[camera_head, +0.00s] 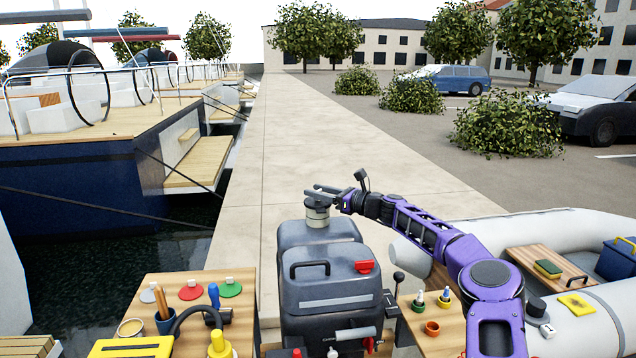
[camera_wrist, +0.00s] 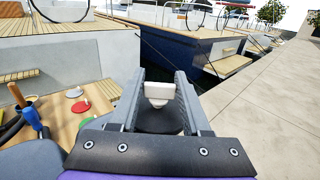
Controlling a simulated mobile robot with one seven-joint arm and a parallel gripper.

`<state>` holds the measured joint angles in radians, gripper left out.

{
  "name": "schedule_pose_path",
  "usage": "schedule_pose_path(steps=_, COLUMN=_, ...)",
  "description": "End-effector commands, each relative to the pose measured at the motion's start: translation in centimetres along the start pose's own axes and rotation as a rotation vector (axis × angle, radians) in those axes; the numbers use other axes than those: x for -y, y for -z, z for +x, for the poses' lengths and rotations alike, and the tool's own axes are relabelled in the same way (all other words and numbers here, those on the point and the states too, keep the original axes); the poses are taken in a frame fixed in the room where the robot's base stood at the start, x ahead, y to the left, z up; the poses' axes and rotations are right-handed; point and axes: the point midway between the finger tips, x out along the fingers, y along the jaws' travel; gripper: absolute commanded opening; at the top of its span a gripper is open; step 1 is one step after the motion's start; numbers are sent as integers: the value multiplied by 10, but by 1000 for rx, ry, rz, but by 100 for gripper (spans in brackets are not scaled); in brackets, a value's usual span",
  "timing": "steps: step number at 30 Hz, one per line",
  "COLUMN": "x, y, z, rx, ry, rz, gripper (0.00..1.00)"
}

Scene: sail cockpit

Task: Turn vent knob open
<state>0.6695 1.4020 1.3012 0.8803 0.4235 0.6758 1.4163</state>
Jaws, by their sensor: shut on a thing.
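The vent knob (camera_wrist: 158,92) is a pale, T-shaped top on a round dark base, seen between my fingers in the wrist view. In the head view, the grey round vent fitting (camera_head: 317,212) stands upright on top of a dark grey tank (camera_head: 330,300). My gripper (camera_head: 325,190) reaches over the fitting from the right, with its fingers at the knob's height. In the wrist view, my gripper (camera_wrist: 159,84) has one finger on each side of the knob and is shut on it. The exact finger contact is partly hidden.
A red cap (camera_head: 365,266) and a black handle (camera_head: 309,266) are on the tank. A wooden board (camera_head: 165,290) with coloured discs and tools stands left. Another small board (camera_head: 430,340) with pots and an inflatable boat (camera_head: 590,225) are right. The concrete quay behind is clear.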

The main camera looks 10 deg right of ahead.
Motion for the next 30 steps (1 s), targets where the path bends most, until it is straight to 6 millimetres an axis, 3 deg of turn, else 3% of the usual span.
schedule_pose_path(steps=25, x=1, y=0, z=0, rx=-1, ry=-80, rz=-1, gripper=0)
schedule_pose_path(steps=26, x=0, y=0, z=0, rx=-1, ry=-80, rz=-1, gripper=53)
schedule_pose_path(steps=30, x=0, y=0, z=0, rx=-1, ry=-81, rz=-1, gripper=78)
